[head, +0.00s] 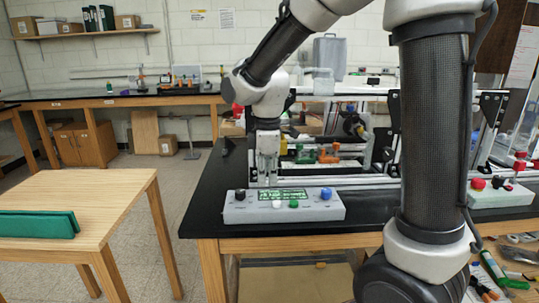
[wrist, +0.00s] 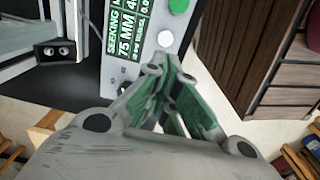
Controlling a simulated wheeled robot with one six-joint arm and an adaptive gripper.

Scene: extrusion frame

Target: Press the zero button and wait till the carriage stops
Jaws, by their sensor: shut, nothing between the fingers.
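A grey control box (head: 240,212) sits at the front edge of the black bench. Its top has a black, a white (head: 277,204), a green (head: 293,203) and a blue button, and a lit green display (head: 283,194). In the wrist view the display (wrist: 125,35) reads "SEEKING" and "75 MM"; the rest is cut off. I cannot read which button is zero. My gripper (head: 267,180) is shut and empty, pointing down by the box. In the wrist view its fingertips (wrist: 164,68) appear near the white button (wrist: 165,38); contact cannot be told. The carriage is not clearly identifiable.
An aluminium extrusion frame (head: 360,182) with coloured parts stands behind the box. Another grey box (head: 500,197) with red and black knobs is at the right. A wooden table (head: 75,190) with a green folder (head: 38,224) is at the left, with open floor between it and the bench.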

